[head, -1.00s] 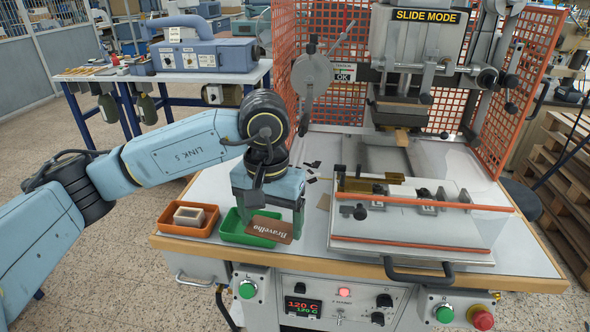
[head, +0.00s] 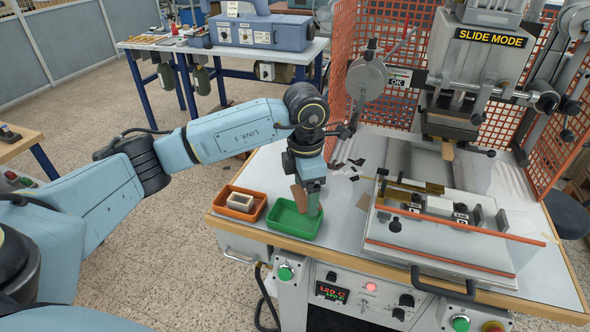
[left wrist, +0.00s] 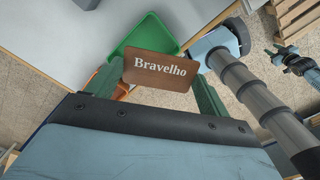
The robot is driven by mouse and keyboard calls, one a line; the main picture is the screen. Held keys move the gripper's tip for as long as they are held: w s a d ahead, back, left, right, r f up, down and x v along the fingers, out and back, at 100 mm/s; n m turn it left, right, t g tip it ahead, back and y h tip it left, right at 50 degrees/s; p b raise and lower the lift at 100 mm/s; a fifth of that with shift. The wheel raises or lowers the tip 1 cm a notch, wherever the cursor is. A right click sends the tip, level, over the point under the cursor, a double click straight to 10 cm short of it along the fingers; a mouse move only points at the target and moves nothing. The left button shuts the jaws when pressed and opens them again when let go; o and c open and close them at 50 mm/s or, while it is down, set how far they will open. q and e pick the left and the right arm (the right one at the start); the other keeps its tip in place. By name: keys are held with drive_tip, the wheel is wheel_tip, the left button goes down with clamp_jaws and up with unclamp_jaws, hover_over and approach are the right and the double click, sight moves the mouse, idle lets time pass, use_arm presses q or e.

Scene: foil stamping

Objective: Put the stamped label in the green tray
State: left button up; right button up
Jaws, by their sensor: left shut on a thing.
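In the head view the label (head: 299,197) is seen at a steep angle. My left gripper (head: 308,205) is shut on it and holds it at the green tray, over its right part. The green tray (head: 285,222) sits at the table's front left corner; it also shows behind the label in the left wrist view (left wrist: 150,30). I cannot tell whether the label touches the tray.
Small dark scraps (head: 340,165) lie behind the gripper. Orange mesh guards rise behind.

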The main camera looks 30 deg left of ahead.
sight(295, 189)
use_arm(q)
drive_tip(key=n, duration=0.1)
drive_tip(key=a+n+p, duration=0.1)
drive_tip(key=n, duration=0.3)
drive_tip(key=shift+w+a+r, duration=0.2)
drive_tip(key=shift+r, duration=0.05)
drive_tip(key=n, duration=0.2)
drive_tip(key=a+n+p, duration=0.1)
drive_tip(key=shift+w+n, duration=0.1)
drive_tip(key=shift+n, duration=0.3)
drive_tip(key=shift+a+f+n+p, duration=0.2)
drive_tip(key=shift+a+n+p, duration=0.2)
drive_tip(key=shift+n, duration=0.6)
drive_tip(key=shift+f+b, duration=2.3)
drive_tip(key=shift+f, duration=0.9)
drive_tip(key=o, duration=1)
drive_tip(key=shift+c, duration=0.2)
wheel_tip(295, 189, up, 14)
drive_tip(key=shift+f+b, duration=0.25)
drive_tip(key=shift+b, duration=0.35)
